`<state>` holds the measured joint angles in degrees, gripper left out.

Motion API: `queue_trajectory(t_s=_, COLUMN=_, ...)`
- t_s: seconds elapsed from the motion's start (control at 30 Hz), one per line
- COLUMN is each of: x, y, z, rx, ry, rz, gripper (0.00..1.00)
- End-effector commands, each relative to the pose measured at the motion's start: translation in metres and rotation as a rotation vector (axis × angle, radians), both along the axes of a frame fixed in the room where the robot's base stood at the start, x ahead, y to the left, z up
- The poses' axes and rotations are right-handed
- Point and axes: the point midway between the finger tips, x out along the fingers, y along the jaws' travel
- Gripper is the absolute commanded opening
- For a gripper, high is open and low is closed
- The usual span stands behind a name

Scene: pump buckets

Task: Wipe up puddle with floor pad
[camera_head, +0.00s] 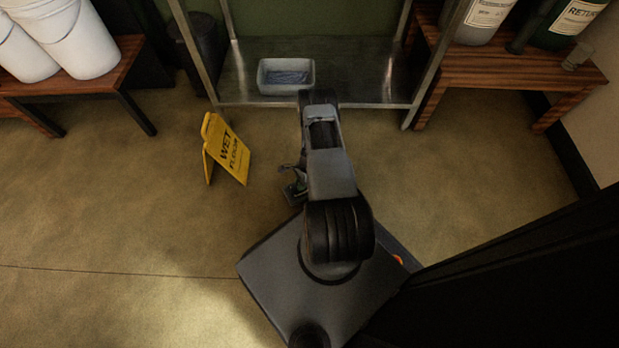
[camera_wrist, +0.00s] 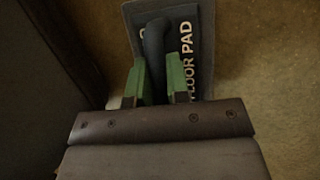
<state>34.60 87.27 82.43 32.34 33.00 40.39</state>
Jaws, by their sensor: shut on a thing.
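The floor pad (camera_wrist: 203,60) is a flat grey-blue pad with white lettering and a dark raised handle. It lies low at the floor in the wrist view, partly hidden by my gripper. My gripper (camera_wrist: 156,78) has its green fingers on either side of the handle and is shut on it. In the head view my gripper (camera_head: 292,182) is small and low, left of my forearm, and the pad there is mostly hidden. I cannot make out a clear puddle in either view. A pale shiny patch shows on the floor at lower left in the head view.
A yellow wet floor sign (camera_head: 226,150) stands left of my gripper. A metal shelf unit (camera_head: 345,85) at the back holds a grey bin (camera_head: 286,78). Wooden benches with white buckets (camera_head: 75,38) and bottles flank it. The floor at left is open.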

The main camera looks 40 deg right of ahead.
Motion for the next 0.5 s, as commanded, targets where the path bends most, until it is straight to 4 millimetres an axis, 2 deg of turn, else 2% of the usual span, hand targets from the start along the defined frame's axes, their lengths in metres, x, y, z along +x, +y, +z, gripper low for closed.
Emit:
queue_trajectory(t_s=0.03, x=0.0, y=0.0, z=0.009, rx=0.0, ry=0.0, rz=0.001, gripper=0.0)
queue_trajectory(t_s=0.3, x=0.0, y=0.0, z=0.033, rx=0.0, ry=0.0, rz=0.001, gripper=0.0)
queue_trajectory(t_s=0.5, x=0.001, y=0.001, z=0.041, rx=0.0, ry=0.0, rz=0.003, gripper=0.0)
